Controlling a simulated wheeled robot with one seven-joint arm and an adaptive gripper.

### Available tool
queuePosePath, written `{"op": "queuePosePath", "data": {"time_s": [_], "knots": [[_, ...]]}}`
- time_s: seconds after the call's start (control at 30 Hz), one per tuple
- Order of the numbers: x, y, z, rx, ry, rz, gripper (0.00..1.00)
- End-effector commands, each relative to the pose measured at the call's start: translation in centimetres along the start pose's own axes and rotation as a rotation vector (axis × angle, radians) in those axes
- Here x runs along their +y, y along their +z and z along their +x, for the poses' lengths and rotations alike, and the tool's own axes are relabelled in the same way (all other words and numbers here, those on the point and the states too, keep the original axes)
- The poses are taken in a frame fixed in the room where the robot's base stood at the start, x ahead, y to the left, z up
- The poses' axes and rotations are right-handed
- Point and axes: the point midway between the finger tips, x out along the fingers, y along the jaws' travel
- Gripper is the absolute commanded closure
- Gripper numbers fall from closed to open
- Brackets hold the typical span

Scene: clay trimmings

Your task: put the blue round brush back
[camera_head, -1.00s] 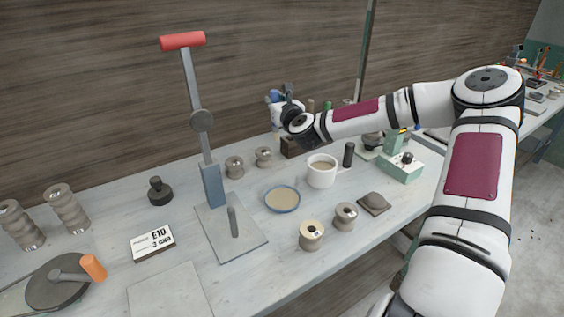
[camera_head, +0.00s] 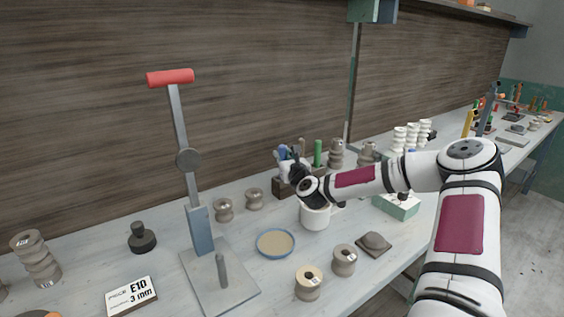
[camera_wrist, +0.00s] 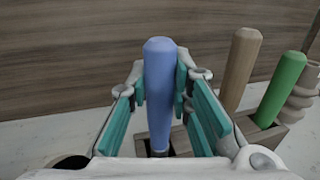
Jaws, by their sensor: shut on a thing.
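The blue round brush shows as a blue handle (camera_wrist: 160,90), upright between the teal pads of my gripper (camera_wrist: 161,98) in the wrist view. My gripper is shut on it. The handle's lower end is at a dark opening in the wooden holder; whether it sits inside is hard to tell. In the head view my gripper (camera_head: 288,168) is at the holder (camera_head: 283,188), with the blue handle (camera_head: 283,152) partly hidden behind it. A tan handle (camera_wrist: 240,68) and a green handle (camera_wrist: 281,88) stand in the holder, to the right of the blue one.
A white mug (camera_head: 315,218) stands just below my wrist. A blue-rimmed dish (camera_head: 275,243), small spools (camera_head: 254,199) and a lever press (camera_head: 200,230) are to the left and front. The wooden wall (camera_head: 260,90) is close behind the holder.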

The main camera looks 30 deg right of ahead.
Motion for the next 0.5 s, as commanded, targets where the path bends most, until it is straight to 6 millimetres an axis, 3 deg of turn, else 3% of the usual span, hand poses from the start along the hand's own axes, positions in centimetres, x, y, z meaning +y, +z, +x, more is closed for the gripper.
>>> {"op": "queuePosePath", "data": {"time_s": [0.1,0.5], "knots": [[0.1,-1.5,0.0,0.001,0.001,0.000,1.00],[0.0,-2.1,0.0,0.000,0.001,0.001,1.00]]}}
